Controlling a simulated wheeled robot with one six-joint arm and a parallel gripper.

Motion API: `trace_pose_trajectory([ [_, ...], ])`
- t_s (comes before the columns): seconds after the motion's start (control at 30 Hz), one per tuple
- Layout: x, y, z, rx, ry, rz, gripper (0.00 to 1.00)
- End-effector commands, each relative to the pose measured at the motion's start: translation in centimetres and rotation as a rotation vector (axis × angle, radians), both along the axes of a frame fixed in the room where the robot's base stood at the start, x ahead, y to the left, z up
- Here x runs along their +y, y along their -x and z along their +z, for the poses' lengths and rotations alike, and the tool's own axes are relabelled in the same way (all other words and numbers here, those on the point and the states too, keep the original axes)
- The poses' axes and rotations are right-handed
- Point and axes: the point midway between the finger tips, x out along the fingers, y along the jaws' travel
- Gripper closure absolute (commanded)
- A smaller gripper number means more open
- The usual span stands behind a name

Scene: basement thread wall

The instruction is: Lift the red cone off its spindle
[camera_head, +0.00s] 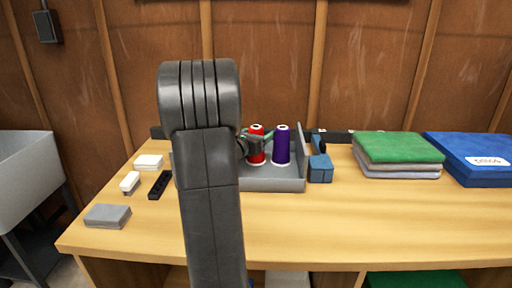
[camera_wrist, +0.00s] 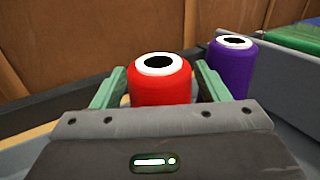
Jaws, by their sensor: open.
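The red cone (camera_head: 256,150) stands upright in the grey tray (camera_head: 272,184) on the wooden bench, with a white ring and dark hole on top. In the wrist view the red cone (camera_wrist: 160,82) is between the two green fingers of my gripper (camera_wrist: 158,90). The jaws are open, one finger on each side of the cone. Whether either finger touches it I cannot tell. The purple cone (camera_head: 281,146) stands upright just right of the red one; it also shows in the wrist view (camera_wrist: 231,66). The spindle and the red cone's base are hidden.
A blue object (camera_head: 320,168) sits just right of the tray. Folded green cloth (camera_head: 398,147) and a blue case (camera_head: 475,160) lie further right. White boxes (camera_head: 148,161) and a black strip (camera_head: 160,185) lie left. The bench front (camera_head: 340,220) is clear.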

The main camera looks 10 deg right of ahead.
Motion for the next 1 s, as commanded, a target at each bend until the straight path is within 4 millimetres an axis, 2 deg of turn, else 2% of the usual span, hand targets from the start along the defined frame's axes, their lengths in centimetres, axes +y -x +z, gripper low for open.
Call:
trace_pose_trajectory([
  [0.13, 0.0, 0.0, 0.0, 0.0, 0.0, 0.0, 0.34],
  [0.3, 0.0, 0.0, 0.0, 0.001, 0.001, 0.0, 0.67],
  [0.4, 0.0, 0.0, 0.0, 0.001, 0.001, 0.0, 0.83],
  [0.67, 0.0, 0.0, 0.4, -0.001, 0.001, 0.0, 0.83],
  [0.77, 0.0, 0.0, 1.7, -0.003, 0.001, -0.001, 0.83],
  [1.0, 0.0, 0.1, 6.7, -0.005, 0.0, -0.002, 0.83],
])
